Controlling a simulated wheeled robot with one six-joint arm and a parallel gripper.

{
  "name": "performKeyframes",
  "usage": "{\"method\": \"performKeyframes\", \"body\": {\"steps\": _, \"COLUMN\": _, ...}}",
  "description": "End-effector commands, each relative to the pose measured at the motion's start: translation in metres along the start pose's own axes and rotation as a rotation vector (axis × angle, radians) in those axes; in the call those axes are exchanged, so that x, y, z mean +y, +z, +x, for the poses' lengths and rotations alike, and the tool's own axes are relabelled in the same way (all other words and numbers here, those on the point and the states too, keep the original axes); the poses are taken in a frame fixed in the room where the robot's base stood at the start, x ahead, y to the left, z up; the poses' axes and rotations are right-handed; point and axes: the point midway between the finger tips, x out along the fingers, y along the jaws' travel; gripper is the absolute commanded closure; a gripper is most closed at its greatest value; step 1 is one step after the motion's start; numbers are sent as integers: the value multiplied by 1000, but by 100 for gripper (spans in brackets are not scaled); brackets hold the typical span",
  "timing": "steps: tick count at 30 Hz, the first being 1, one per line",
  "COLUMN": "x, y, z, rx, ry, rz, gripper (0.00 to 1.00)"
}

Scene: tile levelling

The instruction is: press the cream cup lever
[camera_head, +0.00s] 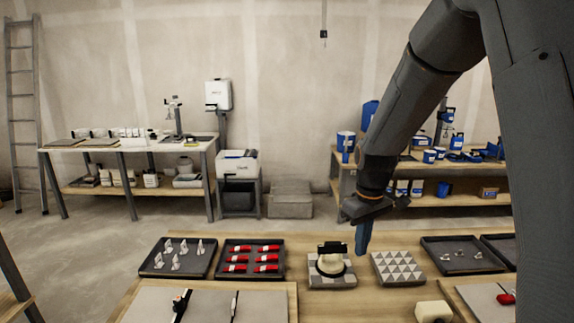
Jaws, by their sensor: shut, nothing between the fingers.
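The cream cup (329,262) sits on a grey checkered tile block (317,282) near the middle of the table. It has a black rim at its base and a black lever (331,248) across its top. My gripper (363,240) points down just to the right of the cup. Its blue-grey fingers are shut and hold nothing. It looks apart from the cup and the lever, though its exact height and depth are hard to tell.
A triangle-patterned tile (398,268) lies right of the cup. Left are a dark tray of red pieces (252,259) and a dark tray of white clips (178,258). Another dark tray (462,255) lies right. A cream block (433,312) sits at the front.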

Motion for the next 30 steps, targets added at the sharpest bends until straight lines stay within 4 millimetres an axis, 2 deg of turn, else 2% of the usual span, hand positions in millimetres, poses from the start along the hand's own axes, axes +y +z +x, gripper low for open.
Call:
{"method": "performKeyframes", "body": {"steps": 1, "x": -12, "y": 22, "z": 0, "rx": 7, "ry": 3, "rz": 57, "gripper": 100}}
{"method": "performKeyframes", "body": {"steps": 6, "x": -50, "y": 93, "z": 5, "rx": 32, "ry": 11, "rz": 269, "gripper": 100}}
{"method": "performKeyframes", "body": {"steps": 9, "x": -68, "y": 128, "z": 11, "rx": 43, "ry": 13, "rz": 368, "gripper": 100}}
{"method": "performKeyframes", "body": {"steps": 13, "x": -84, "y": 158, "z": 16, "rx": 52, "ry": 13, "rz": 453, "gripper": 100}}
{"method": "performKeyframes", "body": {"steps": 18, "x": -91, "y": 171, "z": 18, "rx": 57, "ry": 13, "rz": 492, "gripper": 100}}
{"method": "performKeyframes", "body": {"steps": 24, "x": -91, "y": 171, "z": 18, "rx": 56, "ry": 13, "rz": 492, "gripper": 100}}
{"method": "performKeyframes", "body": {"steps": 27, "x": -88, "y": 168, "z": 18, "rx": 57, "ry": 14, "rz": 494, "gripper": 100}}
{"method": "performKeyframes", "body": {"steps": 30, "x": -75, "y": 155, "z": 15, "rx": 65, "ry": 19, "rz": 506, "gripper": 100}}
